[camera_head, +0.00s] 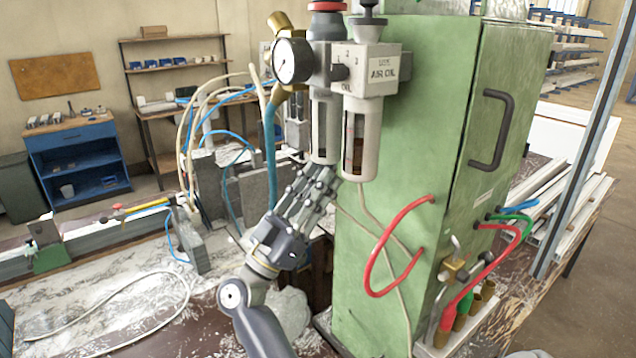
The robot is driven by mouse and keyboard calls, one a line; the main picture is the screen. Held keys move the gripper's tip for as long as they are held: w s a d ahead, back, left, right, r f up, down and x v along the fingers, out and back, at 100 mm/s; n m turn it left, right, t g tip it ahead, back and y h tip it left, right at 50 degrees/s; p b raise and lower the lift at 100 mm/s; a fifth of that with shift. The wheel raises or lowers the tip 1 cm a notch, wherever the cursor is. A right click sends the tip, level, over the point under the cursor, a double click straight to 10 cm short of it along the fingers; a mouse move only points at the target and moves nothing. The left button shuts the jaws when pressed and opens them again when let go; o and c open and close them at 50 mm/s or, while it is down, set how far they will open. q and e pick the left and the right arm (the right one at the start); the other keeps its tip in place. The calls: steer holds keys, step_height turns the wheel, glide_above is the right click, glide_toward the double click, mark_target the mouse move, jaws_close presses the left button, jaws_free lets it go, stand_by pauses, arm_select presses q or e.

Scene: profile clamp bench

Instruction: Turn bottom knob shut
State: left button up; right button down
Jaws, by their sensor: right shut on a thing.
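The air unit (318,66) is fixed to the left face of the green cabinet (412,110), with a round gauge (292,60) and two bowls hanging below. The left bowl (325,130) is grey with a dark window. My right gripper (322,174) reaches up from below, its fingers closed just under the left bowl's lower end. The fingers hide the bottom knob there, so its turn position cannot be seen. The right bowl (361,145), under the AIR OIL label, is beside the fingers. My left gripper is not in view.
A red hose (372,265) loops from the cabinet's left face, right of my arm. Pale and blue hoses (190,130) and grey blocks (255,195) stand left of the gripper. Valves and fittings (460,300) are at the cabinet's lower right. The dusty bench top (110,305) is mostly open at the left front.

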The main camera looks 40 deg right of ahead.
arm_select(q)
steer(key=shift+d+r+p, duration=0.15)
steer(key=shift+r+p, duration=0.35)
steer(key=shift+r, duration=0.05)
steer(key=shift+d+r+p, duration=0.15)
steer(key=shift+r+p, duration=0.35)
arm_select(e)
steer(key=n+t+y, duration=0.2)
steer(key=n+t, duration=0.1)
steer(key=t, duration=0.4)
steer(key=s+n+t+y, duration=0.1)
steer(key=n+t+y, duration=0.1)
steer(key=t, duration=0.5)
steer(key=n+t+y, duration=0.3)
steer(key=n+t, duration=0.1)
steer(key=t, duration=0.3)
steer(key=shift+s+d+r+n, duration=0.1)
steer(key=shift+s+d+n, duration=0.15)
steer(key=shift+n, duration=0.15)
steer(key=shift+t+y, duration=0.4)
steer(key=c, duration=1.5)
jaws_free()
steer(key=shift+c, duration=0.2)
steer(key=shift+o, duration=0.9)
steer(key=shift+w+d, duration=0.1)
steer(key=shift+d, duration=0.05)
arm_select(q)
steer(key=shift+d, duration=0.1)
